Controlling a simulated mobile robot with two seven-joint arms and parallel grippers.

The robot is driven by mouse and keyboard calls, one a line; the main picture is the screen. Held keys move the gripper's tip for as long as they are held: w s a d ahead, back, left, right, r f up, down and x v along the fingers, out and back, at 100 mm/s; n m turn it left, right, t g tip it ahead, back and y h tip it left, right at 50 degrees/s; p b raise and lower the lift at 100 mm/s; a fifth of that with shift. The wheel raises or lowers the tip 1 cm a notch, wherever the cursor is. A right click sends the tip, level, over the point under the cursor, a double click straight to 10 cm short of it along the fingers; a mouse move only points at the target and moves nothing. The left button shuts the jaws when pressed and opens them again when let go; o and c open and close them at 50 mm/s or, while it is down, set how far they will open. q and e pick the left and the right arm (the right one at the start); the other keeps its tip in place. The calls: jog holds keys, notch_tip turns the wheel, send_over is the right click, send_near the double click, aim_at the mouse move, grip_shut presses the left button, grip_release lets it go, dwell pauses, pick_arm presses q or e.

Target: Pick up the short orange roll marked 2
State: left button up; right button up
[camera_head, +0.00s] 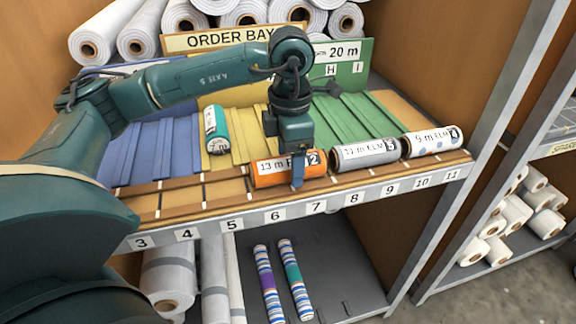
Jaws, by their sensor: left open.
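The short orange roll marked 2 (272,175) lies on the front ledge of the shelf, above number labels 6 and 7. Its white label reads "13 m" and is partly covered. My left gripper (297,172) points down at the right part of this roll, just left of the 2. One finger shows in front of the roll; the other is hidden. The gripper is open, and I cannot tell whether it touches the roll. My right gripper is not in view.
A grey roll marked 3 (365,153) lies close to the right, then a white roll marked 4 (432,142). The ledge left of the orange roll is free. A shelf post (490,130) stands at right.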

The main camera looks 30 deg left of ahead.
pick_arm(q)
jog(key=shift+f, duration=0.25)
jog(key=shift+c, duration=0.4)
jog(key=c, duration=1)
